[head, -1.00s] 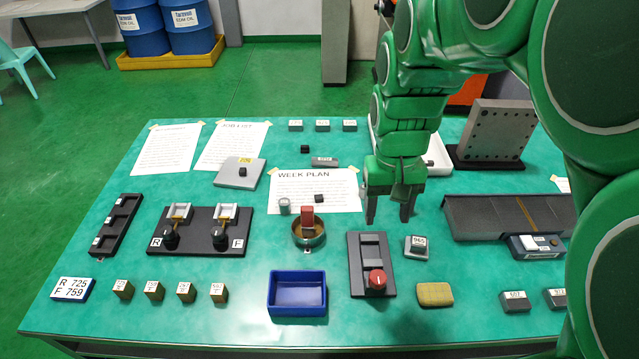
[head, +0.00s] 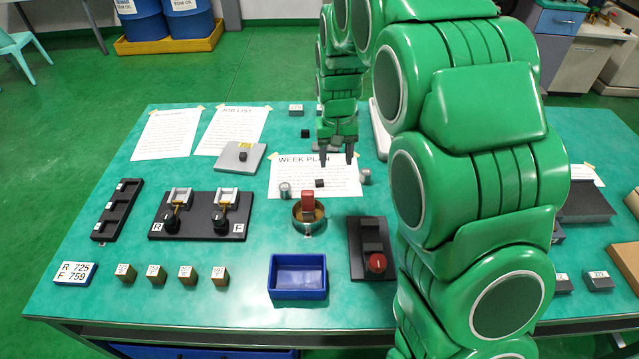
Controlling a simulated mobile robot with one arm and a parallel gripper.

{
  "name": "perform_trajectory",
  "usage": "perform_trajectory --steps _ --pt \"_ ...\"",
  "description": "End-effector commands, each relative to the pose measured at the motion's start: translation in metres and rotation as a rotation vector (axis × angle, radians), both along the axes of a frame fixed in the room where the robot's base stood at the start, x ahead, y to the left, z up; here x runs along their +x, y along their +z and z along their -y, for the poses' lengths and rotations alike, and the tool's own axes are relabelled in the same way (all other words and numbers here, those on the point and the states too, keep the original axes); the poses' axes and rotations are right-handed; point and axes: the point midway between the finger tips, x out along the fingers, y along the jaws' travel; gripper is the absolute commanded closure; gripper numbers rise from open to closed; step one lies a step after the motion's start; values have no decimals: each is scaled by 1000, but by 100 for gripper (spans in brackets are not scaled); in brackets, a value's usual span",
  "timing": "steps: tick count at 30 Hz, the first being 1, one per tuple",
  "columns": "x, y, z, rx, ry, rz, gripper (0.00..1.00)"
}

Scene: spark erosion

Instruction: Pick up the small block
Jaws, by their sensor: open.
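Several small dark blocks lie on the green table, and I cannot tell which one the task means. One black block (head: 320,183) lies on the "WEEK PLAN" sheet (head: 290,183). Another black block (head: 305,133) lies farther back on the table. A third (head: 243,156) sits on a light grey plate (head: 232,166). My gripper (head: 336,161) is open, pointing down with nothing between its fingers. It hangs over the back part of the "WEEK PLAN" sheet, behind and slightly right of the block there. The labelled grey bar is hidden behind my gripper.
My arm covers much of the table's right side.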

Motion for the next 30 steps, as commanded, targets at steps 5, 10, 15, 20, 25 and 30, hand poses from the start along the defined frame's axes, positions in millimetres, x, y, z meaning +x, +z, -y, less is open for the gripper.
perform_trajectory --steps 5,10,15,20,25,30 --pt "32 -32 -20 3 19 9 43" --pt "55 -56 -37 8 35 19 43" --pt "67 -70 -47 10 43 25 43" --pt "71 -78 -49 11 45 26 43" --pt "70 -94 -49 11 45 26 43" --pt "71 -104 -48 11 45 28 43"
